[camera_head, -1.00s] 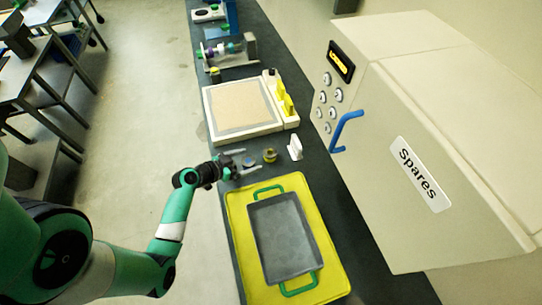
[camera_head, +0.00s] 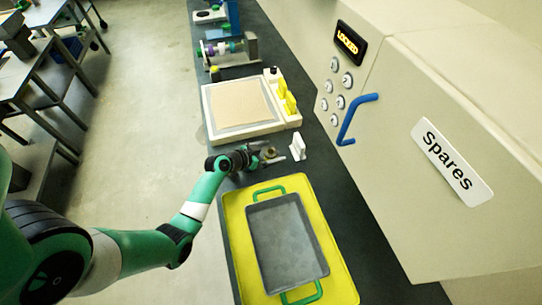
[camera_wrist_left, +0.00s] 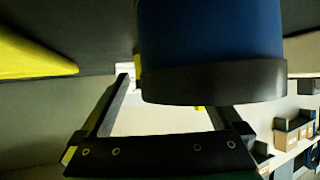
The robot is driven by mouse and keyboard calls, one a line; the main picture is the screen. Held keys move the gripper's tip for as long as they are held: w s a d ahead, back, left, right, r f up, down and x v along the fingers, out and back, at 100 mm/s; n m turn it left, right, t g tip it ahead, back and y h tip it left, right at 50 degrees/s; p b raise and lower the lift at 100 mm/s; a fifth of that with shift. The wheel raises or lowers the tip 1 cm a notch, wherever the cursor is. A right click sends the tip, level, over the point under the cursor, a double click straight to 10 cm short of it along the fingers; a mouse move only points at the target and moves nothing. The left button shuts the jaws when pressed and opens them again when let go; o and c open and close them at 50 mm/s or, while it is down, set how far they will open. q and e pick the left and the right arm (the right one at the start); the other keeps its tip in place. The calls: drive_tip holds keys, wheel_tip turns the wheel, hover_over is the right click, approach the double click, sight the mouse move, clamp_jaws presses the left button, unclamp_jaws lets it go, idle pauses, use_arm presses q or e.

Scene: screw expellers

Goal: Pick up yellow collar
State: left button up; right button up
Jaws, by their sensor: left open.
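The yellow collar (camera_head: 271,152) is a small brass-yellow ring on the dark counter in the head view, left of a white bracket (camera_head: 298,147). My left gripper (camera_head: 274,151) is open, low over the counter, with its fingers pointing right toward the collar. The collar appears between or just beside the fingertips, with no visible grip on it. My right gripper is out of view.
A yellow mat (camera_head: 238,224) with a grey tray (camera_head: 285,240) lies in front. A white-framed board (camera_head: 240,106) with yellow pieces lies behind. The spares cabinet (camera_head: 400,190) with a blue handle (camera_head: 356,118) stands to the right. Little counter is free around the gripper.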

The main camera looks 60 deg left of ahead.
sight(271, 152)
use_arm(q)
clamp_jaws()
idle(0.5)
drive_tip(key=shift+r+p, duration=0.35)
drive_tip(key=shift+r, duration=0.2)
wheel_tip(271, 152, up, 3)
drive_tip(key=shift+s+d+p, duration=0.1)
drive_tip(key=shift+d+p, duration=0.05)
drive_tip(key=shift+p, duration=0.55)
drive_tip(key=s+d+r+p, duration=0.5)
drive_tip(key=d+r, duration=0.4)
drive_tip(key=d, duration=0.3)
drive_tip(key=shift+s+d, duration=0.2)
drive_tip(key=shift+s, duration=0.3)
